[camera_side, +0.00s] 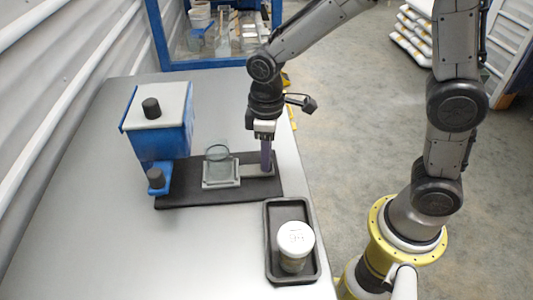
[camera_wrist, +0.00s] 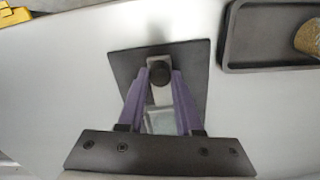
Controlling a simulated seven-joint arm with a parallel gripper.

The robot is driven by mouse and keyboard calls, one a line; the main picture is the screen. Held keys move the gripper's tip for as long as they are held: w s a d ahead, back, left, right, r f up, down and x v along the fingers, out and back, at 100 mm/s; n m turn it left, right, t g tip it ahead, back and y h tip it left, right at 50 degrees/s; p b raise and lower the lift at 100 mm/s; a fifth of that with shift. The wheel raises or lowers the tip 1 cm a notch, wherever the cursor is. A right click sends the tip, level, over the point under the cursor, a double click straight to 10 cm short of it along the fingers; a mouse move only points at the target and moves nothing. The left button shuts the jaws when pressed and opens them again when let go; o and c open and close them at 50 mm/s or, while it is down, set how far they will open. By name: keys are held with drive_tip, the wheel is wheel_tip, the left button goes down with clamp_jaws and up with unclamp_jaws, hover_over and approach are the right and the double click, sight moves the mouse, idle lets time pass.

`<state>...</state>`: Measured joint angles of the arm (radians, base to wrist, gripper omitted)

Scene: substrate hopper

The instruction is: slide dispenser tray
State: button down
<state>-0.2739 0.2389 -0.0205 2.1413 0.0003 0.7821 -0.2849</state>
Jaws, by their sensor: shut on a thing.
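The blue hopper dispenser (camera_side: 163,138) with a light grey lid stands at the left end of a black base board (camera_side: 200,197). The light grey dispenser tray (camera_side: 221,183) lies on the board, out to the right of the hopper, with a clear glass (camera_side: 217,155) on it. A flat bar runs right from the tray to its handle end. My gripper (camera_side: 267,169) points down over that end. The tray (camera_wrist: 160,121) shows partly between the fingers; the hopper is out of that view.
A black rectangular tray (camera_side: 271,272) at the table's front right holds a white-lidded jar (camera_side: 295,240); its rim also shows in the wrist view (camera_wrist: 233,58). The table's right edge lies close to my gripper. The grey table front left is clear.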

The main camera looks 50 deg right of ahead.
sight(221, 158)
idle(0.5)
drive_tip(key=w+a, duration=0.7)
drive_tip(key=shift+w+a+r, duration=0.1)
drive_tip(key=c, duration=0.6)
unclamp_jaws()
wheel_tip(221, 158, up, 14)
drive_tip(key=shift+f, duration=0.15)
